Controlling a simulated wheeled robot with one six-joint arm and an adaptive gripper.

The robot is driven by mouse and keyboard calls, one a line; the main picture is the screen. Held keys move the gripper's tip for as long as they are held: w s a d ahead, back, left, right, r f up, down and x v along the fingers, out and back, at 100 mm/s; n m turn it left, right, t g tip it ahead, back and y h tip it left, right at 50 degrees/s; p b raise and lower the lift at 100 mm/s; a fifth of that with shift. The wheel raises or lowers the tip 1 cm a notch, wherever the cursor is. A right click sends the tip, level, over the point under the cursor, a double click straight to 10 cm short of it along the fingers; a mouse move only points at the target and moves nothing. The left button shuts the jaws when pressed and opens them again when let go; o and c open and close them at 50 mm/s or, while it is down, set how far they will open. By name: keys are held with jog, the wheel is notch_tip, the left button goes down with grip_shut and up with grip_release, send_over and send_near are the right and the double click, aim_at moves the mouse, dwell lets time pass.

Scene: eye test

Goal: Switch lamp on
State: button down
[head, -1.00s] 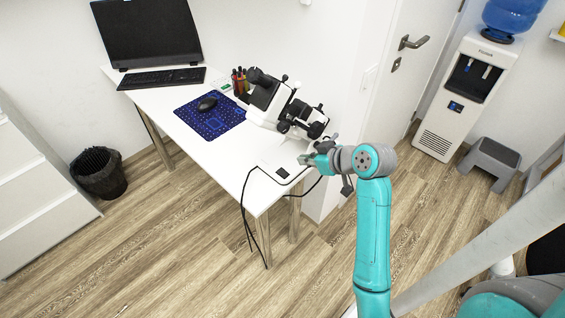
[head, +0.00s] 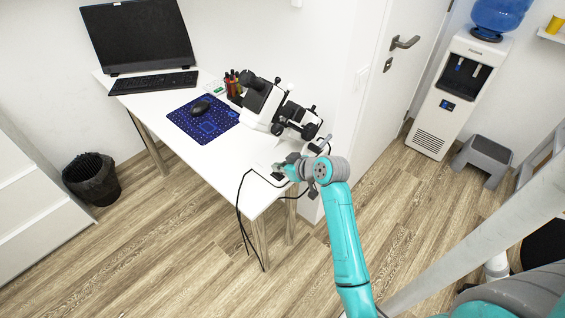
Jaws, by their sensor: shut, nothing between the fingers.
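I see no separate desk lamp. A white and black microscope (head: 277,108) stands at the desk's back right edge. A small black switch-like box (head: 278,177) on a pale base lies at the desk's near right corner, with a black cable (head: 239,207) looping off the edge. My gripper (head: 277,169) is shut and empty, low over that corner, right at the black box. It partly hides the box, and I cannot tell whether they touch. I cannot see any lit lamp.
The white desk (head: 215,160) holds a monitor (head: 138,36), a keyboard (head: 153,82), a mouse (head: 200,108) on a blue mat (head: 190,125), and a pen holder (head: 234,86). A bin (head: 91,179), water dispenser (head: 455,95) and grey stool (head: 483,158) stand around. The floor before the desk is clear.

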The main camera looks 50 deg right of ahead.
jog(key=shift+f, duration=0.4)
jog(key=shift+w, duration=0.1)
jog(key=shift+w+f+g, duration=0.2)
jog(key=shift+f+g, duration=0.1)
jog(key=shift+g, duration=0.3)
jog(key=shift+w+f, duration=0.2)
